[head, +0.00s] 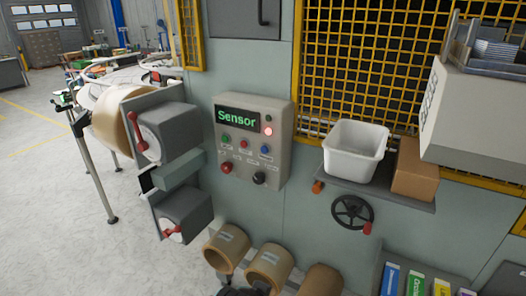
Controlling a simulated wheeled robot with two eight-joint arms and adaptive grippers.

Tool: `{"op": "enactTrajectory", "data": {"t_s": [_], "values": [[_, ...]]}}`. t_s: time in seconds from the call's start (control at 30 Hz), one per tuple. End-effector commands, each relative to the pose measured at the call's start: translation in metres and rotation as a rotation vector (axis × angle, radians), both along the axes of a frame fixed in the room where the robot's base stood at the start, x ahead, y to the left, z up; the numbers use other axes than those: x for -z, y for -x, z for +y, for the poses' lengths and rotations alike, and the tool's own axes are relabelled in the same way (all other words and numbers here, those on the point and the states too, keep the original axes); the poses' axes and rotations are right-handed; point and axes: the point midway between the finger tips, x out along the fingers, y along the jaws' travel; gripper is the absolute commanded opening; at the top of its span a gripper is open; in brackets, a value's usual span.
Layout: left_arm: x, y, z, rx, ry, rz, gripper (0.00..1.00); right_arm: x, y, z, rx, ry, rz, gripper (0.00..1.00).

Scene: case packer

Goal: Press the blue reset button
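The blue reset button (265,149) is a small round button at the right end of the upper button row on a grey control box (280,120). The box is fixed to the grey-green machine wall. Its green display (237,116) reads "Sensor", and a red lamp (268,132) beside it looks lit. A green button (226,138) and a small red button (244,143) share the blue button's row. Neither gripper can be made out in the head view. A dark shape (243,292) at the bottom edge is cut off, and I cannot tell what it is.
Tape rolls (228,248) stick out from the wall below the box. Grey units with red levers (168,134) stand to its left. A white bin (354,149) and a cardboard box (415,170) sit on a shelf at right, above a black handwheel (352,212). Floor at left is open.

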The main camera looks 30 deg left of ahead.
Motion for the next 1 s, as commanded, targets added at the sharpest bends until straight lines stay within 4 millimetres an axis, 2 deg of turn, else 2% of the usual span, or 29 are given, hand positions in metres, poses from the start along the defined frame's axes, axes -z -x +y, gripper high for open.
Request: {"op": "enactTrajectory", "data": {"t_s": [0.03,0.17,1.0], "values": [[0.0,0.0,0.0,0.0,0.0,0.0,0.35,0.0,0.0,0.0,0.0,0.0,0.0,0.4],[0.0,0.0,0.0,0.0,0.0,0.0,0.01,0.0,0.0,0.0,0.0,0.0,0.0,0.4],[0.0,0.0,0.0,0.0,0.0,0.0,0.0,0.0,0.0,0.0,0.0,0.0,0.0,0.4]]}}
